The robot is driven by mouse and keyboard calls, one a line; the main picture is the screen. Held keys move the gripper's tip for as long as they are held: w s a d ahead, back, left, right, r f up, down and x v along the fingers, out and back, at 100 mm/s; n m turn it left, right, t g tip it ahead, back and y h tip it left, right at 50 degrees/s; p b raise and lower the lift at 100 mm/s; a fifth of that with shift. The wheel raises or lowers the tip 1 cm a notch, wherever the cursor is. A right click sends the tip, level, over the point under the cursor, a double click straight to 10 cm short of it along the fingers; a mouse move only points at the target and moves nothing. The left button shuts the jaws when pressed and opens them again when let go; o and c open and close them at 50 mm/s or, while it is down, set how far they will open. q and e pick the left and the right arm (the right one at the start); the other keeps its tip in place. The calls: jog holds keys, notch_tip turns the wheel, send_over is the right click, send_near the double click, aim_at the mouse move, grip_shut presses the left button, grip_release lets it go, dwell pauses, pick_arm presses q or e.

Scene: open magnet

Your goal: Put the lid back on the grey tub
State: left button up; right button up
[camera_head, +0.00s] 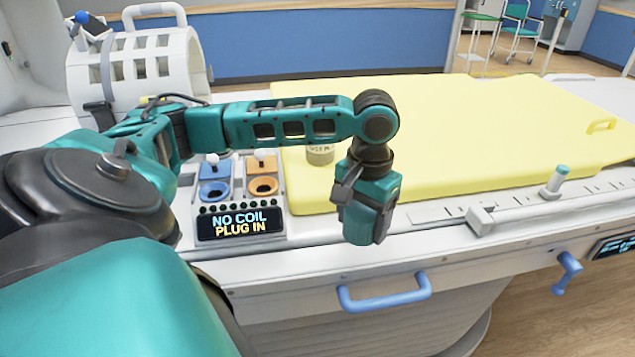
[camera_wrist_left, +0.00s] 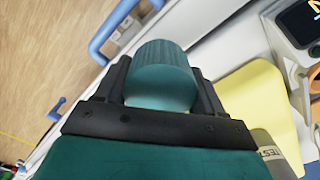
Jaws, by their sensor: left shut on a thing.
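The grey tub (camera_head: 320,154) stands on the yellow mattress, and my left forearm hides its top in the head view. Its side with a "TEST" label (camera_wrist_left: 268,148) shows at the lower right of the left wrist view, partly covered by my gripper. My left gripper (camera_head: 362,228) points down beyond the mattress's near edge, to the right of the tub and nearer the camera. It is shut on a round teal lid with a ribbed rim (camera_wrist_left: 162,78), held between its two black fingers. My right gripper is not in view.
The yellow mattress (camera_head: 450,130) is mostly clear. A panel with blue and orange sockets (camera_head: 262,187) and a "NO COIL PLUG IN" display (camera_head: 240,224) lies left. A blue handle (camera_head: 385,300) is below the gripper. A white coil frame (camera_head: 140,65) stands back left.

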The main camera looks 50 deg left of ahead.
pick_arm(q)
jog(key=w+d+r+m, duration=0.1)
jog(key=w+d, duration=0.2)
jog(key=d, duration=1)
jog(key=shift+d+r+m, duration=0.35)
jog(key=shift+d+m, duration=0.05)
